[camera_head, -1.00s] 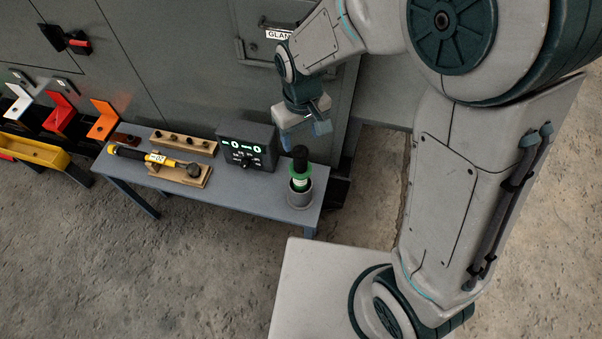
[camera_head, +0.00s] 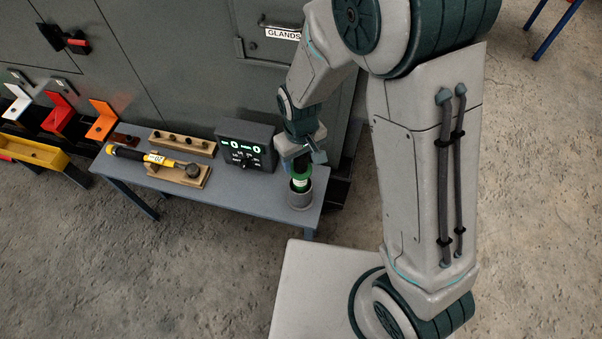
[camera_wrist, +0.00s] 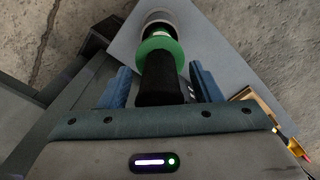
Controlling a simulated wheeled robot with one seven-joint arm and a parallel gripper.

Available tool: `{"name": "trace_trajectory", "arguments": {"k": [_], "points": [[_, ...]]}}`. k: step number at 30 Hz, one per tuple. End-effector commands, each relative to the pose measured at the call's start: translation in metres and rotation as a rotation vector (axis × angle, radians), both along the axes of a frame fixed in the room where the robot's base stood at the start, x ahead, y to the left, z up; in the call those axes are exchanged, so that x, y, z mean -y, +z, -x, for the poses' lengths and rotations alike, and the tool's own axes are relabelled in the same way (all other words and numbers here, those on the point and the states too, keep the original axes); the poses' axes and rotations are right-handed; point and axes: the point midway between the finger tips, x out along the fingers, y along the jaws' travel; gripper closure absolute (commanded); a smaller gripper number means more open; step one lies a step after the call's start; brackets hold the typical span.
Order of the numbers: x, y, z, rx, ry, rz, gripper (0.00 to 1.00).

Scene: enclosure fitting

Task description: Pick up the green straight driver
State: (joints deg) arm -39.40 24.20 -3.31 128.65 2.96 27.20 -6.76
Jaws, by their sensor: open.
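The green straight driver (camera_head: 300,182) stands upright in a grey cup (camera_head: 300,200) at the right end of the bench, its black grip on top. In the wrist view its green collar (camera_wrist: 158,47) and black handle (camera_wrist: 157,80) show, with the handle between the two blue fingers. My gripper (camera_head: 302,160) is at the top of the driver, and in the wrist view my gripper (camera_wrist: 160,88) is open around the handle, with a gap on each side. The driver's lower end is hidden in the cup.
A dark box with a green display (camera_head: 245,145) stands left of the cup. A yellow and black torque tool (camera_head: 155,158) lies on a wooden cradle (camera_head: 190,178). A wooden rack (camera_head: 183,142) sits behind it. The grey bench (camera_head: 235,193) is clear at its front.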

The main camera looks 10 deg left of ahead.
Motion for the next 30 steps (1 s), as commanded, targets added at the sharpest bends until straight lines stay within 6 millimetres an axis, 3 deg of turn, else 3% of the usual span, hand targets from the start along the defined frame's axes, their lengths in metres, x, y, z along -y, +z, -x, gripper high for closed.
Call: {"name": "trace_trajectory", "arguments": {"k": [1,7,8,20,26,30], "points": [[0.000,0.000,0.000,0.000,0.000,0.000,0.42],[0.000,0.000,0.000,0.000,0.000,0.000,0.98],[0.000,0.000,0.000,0.000,0.000,0.000,1.00],[-0.001,0.007,-0.001,0.002,0.000,-0.002,1.00],[-0.001,0.028,-0.002,0.005,0.001,-0.005,1.00],[-0.001,0.055,-0.002,0.007,0.001,-0.006,1.00]]}}
